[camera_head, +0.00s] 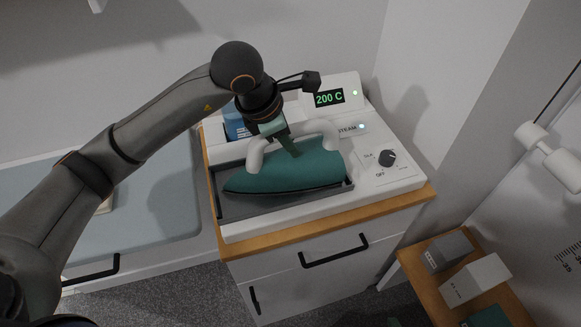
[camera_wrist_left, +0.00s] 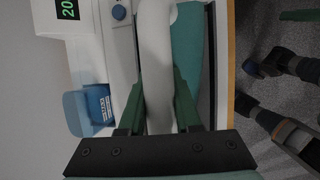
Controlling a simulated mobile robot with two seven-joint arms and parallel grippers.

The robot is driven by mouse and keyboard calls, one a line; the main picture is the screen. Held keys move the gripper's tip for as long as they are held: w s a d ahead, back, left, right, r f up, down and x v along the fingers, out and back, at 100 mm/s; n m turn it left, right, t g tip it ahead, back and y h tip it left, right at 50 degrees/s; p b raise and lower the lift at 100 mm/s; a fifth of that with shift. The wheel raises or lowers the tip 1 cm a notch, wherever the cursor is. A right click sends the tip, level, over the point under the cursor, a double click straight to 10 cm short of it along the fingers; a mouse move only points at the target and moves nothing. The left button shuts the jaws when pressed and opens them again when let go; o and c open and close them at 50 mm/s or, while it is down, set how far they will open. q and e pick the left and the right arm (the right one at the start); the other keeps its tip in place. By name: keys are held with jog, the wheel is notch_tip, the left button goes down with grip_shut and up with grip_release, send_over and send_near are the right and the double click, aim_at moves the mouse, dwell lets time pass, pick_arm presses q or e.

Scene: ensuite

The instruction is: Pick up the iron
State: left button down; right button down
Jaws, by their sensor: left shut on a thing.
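The iron (camera_head: 290,174) has a teal body and a white arched handle. It rests in a dark grey tray (camera_head: 229,207) on a white steam station (camera_head: 290,222) with a dial and a green "200 C" display. My left gripper (camera_head: 291,146) comes down from above onto the handle. In the left wrist view, the iron's white handle (camera_wrist_left: 156,60) lies between the two green fingers of my left gripper (camera_wrist_left: 160,95), which is shut on it. The iron's underside is hidden in the tray. My right gripper is not in view.
The station stands on a cabinet with a wooden top (camera_head: 330,226), against a wall. A blue container (camera_head: 235,124) is behind the iron. A light blue padded surface (camera_head: 150,215) lies to the left. Boxes (camera_head: 475,280) sit on a low wooden shelf at lower right.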

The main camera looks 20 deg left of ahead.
pick_arm(q)
jog(key=shift+w+r, duration=0.1)
jog(key=shift+r, duration=0.1)
jog(key=shift+r, duration=0.15)
jog(key=shift+r+b, duration=0.35)
jog(key=shift+r, duration=0.55)
jog(key=s+d+r, duration=0.2)
jog(key=s+r, duration=0.3)
jog(key=s, duration=0.1)
jog(key=s+d+r+b, duration=0.1)
jog(key=s+d+r, duration=0.2)
jog(key=s+r, duration=0.2)
jog(key=shift+s+d+r, duration=0.35)
jog(key=shift+s+r, duration=0.05)
jog(key=shift+s, duration=0.6)
jog(key=c, duration=1.1)
grip_release()
jog(key=shift+c, duration=0.2)
grip_shut()
jog(key=shift+w+a, duration=0.1)
